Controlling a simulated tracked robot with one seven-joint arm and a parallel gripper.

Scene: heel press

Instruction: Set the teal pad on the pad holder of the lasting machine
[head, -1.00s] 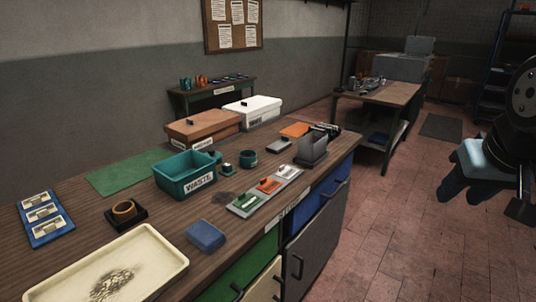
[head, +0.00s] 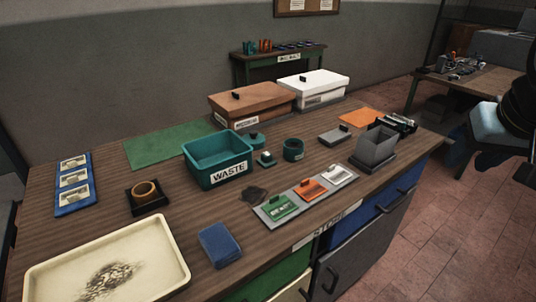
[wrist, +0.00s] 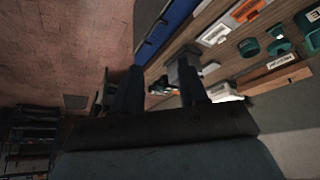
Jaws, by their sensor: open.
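My gripper shows in the wrist view (wrist: 160,84) with its two dark fingers apart and nothing between them. In the head view my gripper (head: 492,150) hangs at the right edge, beside the bench and over the floor, partly cut off. Several small teal items stand on the bench: a round teal cup (head: 293,149), a small teal piece with a pale top (head: 265,159) and a low teal piece behind it (head: 253,141). I cannot tell which, if any, is the teal pad. I cannot make out the lasting machine or its pad holder.
The wooden bench (head: 85,235) carries a teal WASTE bin (head: 219,160), a cream tray (head: 165,240), a blue block (head: 219,245), a grey strip with coloured tags (head: 270,217), a grey open box (head: 375,148) and two lidded boxes (head: 250,103).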

